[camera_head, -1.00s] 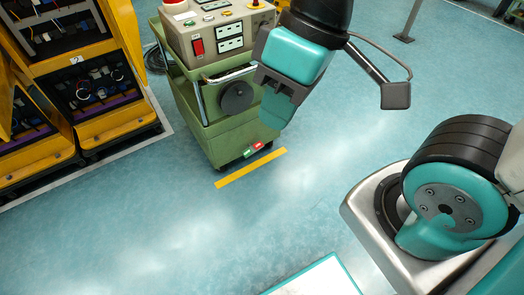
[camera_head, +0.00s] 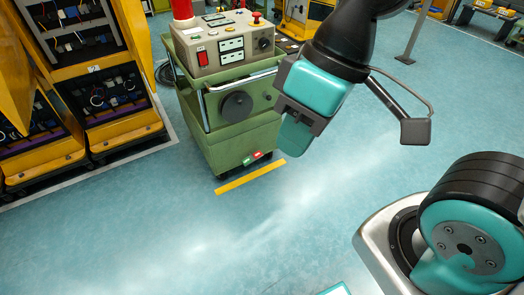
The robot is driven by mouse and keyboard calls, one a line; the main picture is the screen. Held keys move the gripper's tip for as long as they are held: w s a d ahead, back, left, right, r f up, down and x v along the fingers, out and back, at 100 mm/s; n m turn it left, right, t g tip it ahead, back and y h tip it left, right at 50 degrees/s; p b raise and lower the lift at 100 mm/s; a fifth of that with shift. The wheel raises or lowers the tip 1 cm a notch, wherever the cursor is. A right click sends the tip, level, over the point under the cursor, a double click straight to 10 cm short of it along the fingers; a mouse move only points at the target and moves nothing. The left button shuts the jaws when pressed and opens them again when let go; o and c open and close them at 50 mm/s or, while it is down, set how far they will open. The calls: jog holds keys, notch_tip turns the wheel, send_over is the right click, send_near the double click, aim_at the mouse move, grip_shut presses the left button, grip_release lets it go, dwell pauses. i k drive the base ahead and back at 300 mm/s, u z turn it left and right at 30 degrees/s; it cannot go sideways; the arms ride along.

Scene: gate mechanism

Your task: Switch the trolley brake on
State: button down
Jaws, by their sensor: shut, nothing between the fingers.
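The green trolley (camera_head: 238,145) stands on the blue floor with a control box (camera_head: 222,42) on its top. Low at its front edge are a small green pedal (camera_head: 247,161) and a small red pedal (camera_head: 258,155), side by side. They are too small to tell which one is pressed. My gripper (camera_head: 291,138) points downward, shut and empty, in front of the trolley's right side. In the picture it is above and to the right of the pedals. I see no contact with the trolley, though depth is hard to judge.
A yellow stripe (camera_head: 250,177) lies on the floor in front of the trolley. Yellow cabinets (camera_head: 121,125) with wiring stand at the left. A thin grey post (camera_head: 411,40) stands at the back right. The floor in front of the trolley is clear.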

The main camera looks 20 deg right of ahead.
aim_at(258, 154)
jog(key=z, duration=0.25)
jog(key=i, duration=1.1)
jog(key=u, duration=0.45)
